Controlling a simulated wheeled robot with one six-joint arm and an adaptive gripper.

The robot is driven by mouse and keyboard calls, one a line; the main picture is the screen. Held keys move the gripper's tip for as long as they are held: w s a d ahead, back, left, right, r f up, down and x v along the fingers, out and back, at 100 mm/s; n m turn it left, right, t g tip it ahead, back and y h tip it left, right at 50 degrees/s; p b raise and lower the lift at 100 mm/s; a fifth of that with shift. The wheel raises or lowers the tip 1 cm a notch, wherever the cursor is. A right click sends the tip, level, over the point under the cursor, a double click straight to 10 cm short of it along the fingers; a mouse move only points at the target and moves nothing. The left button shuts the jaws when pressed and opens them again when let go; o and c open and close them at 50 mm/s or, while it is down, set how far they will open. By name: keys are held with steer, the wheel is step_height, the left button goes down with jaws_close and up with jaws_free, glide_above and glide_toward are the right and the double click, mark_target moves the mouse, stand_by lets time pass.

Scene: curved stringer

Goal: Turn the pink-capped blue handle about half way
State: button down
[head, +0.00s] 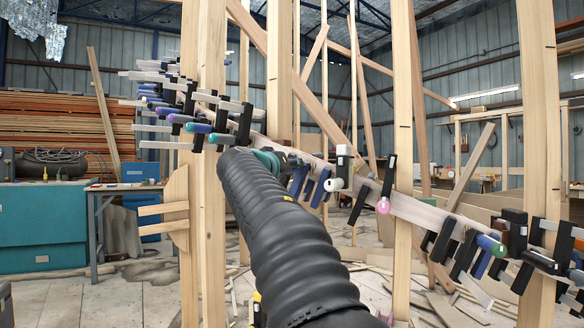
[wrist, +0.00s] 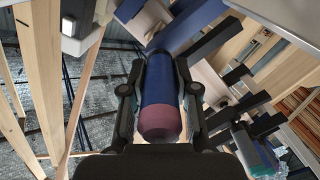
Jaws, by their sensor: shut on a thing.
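The blue handle (wrist: 161,82) with its dull pink cap (wrist: 159,121) lies between the two fingers of my gripper (wrist: 162,85) in the wrist view. The fingers are shut on the handle, one along each side, with the cap toward the camera. In the head view my dark ribbed arm reaches forward to the clamp row, and its end (head: 268,158) is by the curved stringer (head: 420,212). The held handle is hidden behind the arm there.
Several clamps with teal and purple handles (head: 198,128) crowd the stringer to the left. More clamps (head: 480,250) line its right part. Upright wooden posts (head: 402,150) stand close on both sides. A white-ended clamp (head: 343,165) is just right of my arm's end.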

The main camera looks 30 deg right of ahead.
steer(key=n+p, duration=0.1)
steer(key=n, duration=0.5)
steer(key=shift+r+p, duration=0.1)
steer(key=shift+p, duration=0.25)
steer(key=n+p, duration=0.2)
steer(key=n, duration=0.4)
stand_by(0.4)
steer(key=c, duration=0.9)
jaws_free()
steer(key=shift+o, duration=0.2)
steer(key=shift+a, duration=0.1)
steer(key=v, duration=1.1)
steer(key=shift+s+a, duration=0.25)
steer(key=shift+a, duration=0.1)
